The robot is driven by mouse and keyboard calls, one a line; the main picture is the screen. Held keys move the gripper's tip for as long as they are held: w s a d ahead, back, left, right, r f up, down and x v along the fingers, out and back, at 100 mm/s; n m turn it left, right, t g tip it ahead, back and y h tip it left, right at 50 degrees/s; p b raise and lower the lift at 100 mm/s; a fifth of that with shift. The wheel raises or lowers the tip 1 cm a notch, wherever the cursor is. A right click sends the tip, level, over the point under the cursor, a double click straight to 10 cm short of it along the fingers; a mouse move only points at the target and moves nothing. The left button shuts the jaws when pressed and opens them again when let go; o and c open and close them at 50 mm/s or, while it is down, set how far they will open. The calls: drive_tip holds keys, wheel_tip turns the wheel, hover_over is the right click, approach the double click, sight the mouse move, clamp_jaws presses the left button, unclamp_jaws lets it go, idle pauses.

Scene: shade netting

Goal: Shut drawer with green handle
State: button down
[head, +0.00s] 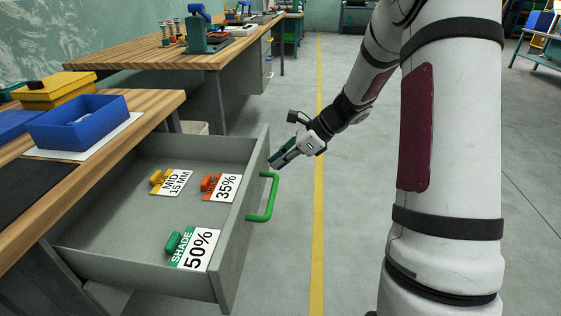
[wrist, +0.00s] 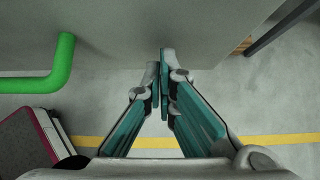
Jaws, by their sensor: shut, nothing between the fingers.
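The grey drawer (head: 150,277) stands pulled out from under the wooden bench at the left of the head view. Its green handle (head: 262,203) is a bent bar on the front panel; part of it also shows at the left of the wrist view (wrist: 62,66). My gripper (head: 273,163) is shut and empty, beside the far end of the front panel and beyond the handle. In the wrist view, its fingertips (wrist: 160,62) point at the grey panel (wrist: 110,30), close to it; I cannot tell whether they touch.
Three labelled tags with clips lie in the drawer, one of them green and white (head: 195,248). A blue bin (head: 85,125) sits on the bench above. A second bench (head: 150,50) stands behind. The floor right of the drawer is clear, with a yellow line (head: 318,220).

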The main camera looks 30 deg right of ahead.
drive_tip(key=w+a+p, duration=0.2)
drive_tip(key=w+a, duration=0.4)
drive_tip(key=a, duration=0.2)
drive_tip(key=w+a+p, duration=0.3)
drive_tip(key=w+a, duration=0.2)
drive_tip(key=a, duration=0.3)
drive_tip(key=w+a+p, duration=0.3)
drive_tip(key=w+a, duration=0.3)
drive_tip(key=a, duration=0.2)
drive_tip(key=shift+w+a, duration=0.2)
drive_tip(key=shift+w, duration=0.1)
drive_tip(key=shift+r, duration=0.1)
